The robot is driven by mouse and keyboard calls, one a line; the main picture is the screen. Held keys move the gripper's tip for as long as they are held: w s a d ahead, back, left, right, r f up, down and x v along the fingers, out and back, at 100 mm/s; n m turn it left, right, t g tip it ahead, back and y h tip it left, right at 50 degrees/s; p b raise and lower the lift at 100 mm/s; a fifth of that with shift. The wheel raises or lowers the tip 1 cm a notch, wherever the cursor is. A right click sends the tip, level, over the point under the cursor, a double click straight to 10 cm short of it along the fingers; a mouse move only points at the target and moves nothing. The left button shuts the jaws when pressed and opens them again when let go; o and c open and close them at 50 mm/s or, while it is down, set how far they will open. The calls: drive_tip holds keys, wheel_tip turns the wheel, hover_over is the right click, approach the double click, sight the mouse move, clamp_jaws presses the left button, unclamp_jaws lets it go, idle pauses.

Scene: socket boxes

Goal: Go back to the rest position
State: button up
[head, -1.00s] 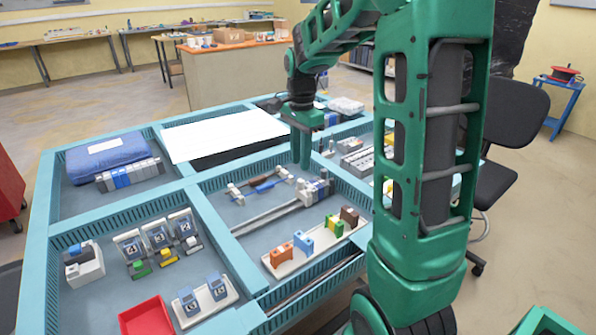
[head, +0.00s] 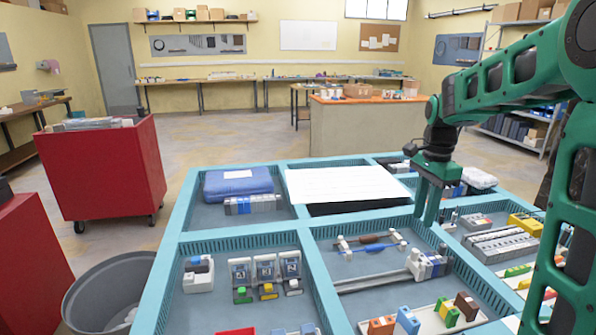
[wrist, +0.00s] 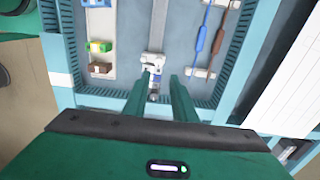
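My gripper (head: 428,218) hangs over the middle compartment of the blue divided table (head: 326,283), close to its far right side. It points down. In the wrist view my gripper (wrist: 160,82) shows two green fingers with a gap between them and nothing held. A rail with grey and blue modules (head: 425,264) lies near and below the fingers; its grey end piece (wrist: 153,60) shows beyond the fingertips in the wrist view. My gripper appears apart from it.
The middle compartment also holds rods with brown and blue parts (head: 372,243) and a strip of coloured blocks (head: 408,320). A white sheet (head: 345,184) lies across the back. Red carts (head: 100,165) and a grey bin (head: 108,292) stand left. Open floor lies behind.

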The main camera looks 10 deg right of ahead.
drive_tip(key=s+f+n, duration=0.1)
drive_tip(key=s+n, duration=0.2)
drive_tip(key=s, duration=0.6)
drive_tip(key=s+a+f+n, duration=0.1)
drive_tip(key=s+n, duration=0.3)
drive_tip(key=s, duration=0.6)
drive_tip(key=s+a+f+n, duration=0.1)
drive_tip(key=s+f+n, duration=0.2)
drive_tip(key=s, duration=0.7)
drive_tip(key=shift+f+n, duration=0.1)
drive_tip(key=shift+n, duration=0.5)
drive_tip(key=w+d+r+m, duration=0.1)
drive_tip(key=w+r+m, duration=0.15)
drive_tip(key=w, duration=0.45)
drive_tip(key=w+d+r+m, duration=0.1)
drive_tip(key=w+r+m, duration=0.15)
drive_tip(key=w, duration=0.35)
drive_tip(key=m, duration=0.6)
hover_over(415, 250)
wheel_tip(415, 250, down, 11)
drive_tip(key=shift+r, duration=0.15)
drive_tip(key=shift+c, duration=0.6)
